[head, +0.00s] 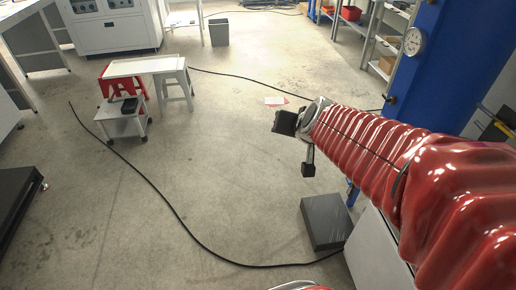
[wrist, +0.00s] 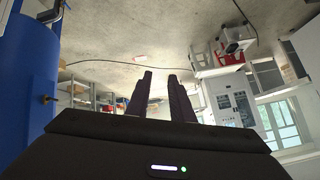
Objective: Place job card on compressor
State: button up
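A small white sheet with a reddish edge, which may be the job card (head: 276,101), lies flat on the floor beyond my arm. A small pale and red patch in the wrist view (wrist: 140,58) looks like the same sheet. My gripper (wrist: 160,76) shows two dark fingers with a clear gap between them and nothing held. In the head view my gripper (head: 285,122) is at the end of the red-sleeved arm, in the air, apart from the sheet. I cannot tell which thing is the compressor.
A dark grey box (head: 326,222) stands at lower right beside a white cabinet. A black cable (head: 165,198) curves across the floor. A white table (head: 145,67) and low trolley (head: 122,124) stand at left. A blue column (head: 440,70) is at right. Mid-floor is open.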

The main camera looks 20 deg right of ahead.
jog(key=s+a+n+g, duration=0.2)
jog(key=s+a, duration=0.3)
jog(key=s, duration=0.4)
jog(key=s+a+n+g+y, duration=0.1)
jog(key=s+a+n+g, duration=0.1)
jog(key=s+a, duration=0.3)
jog(key=s+n, duration=0.1)
jog(key=s, duration=0.2)
jog(key=shift+s+r+n, duration=0.25)
jog(key=shift+s+n, duration=0.05)
jog(key=shift+s, duration=0.05)
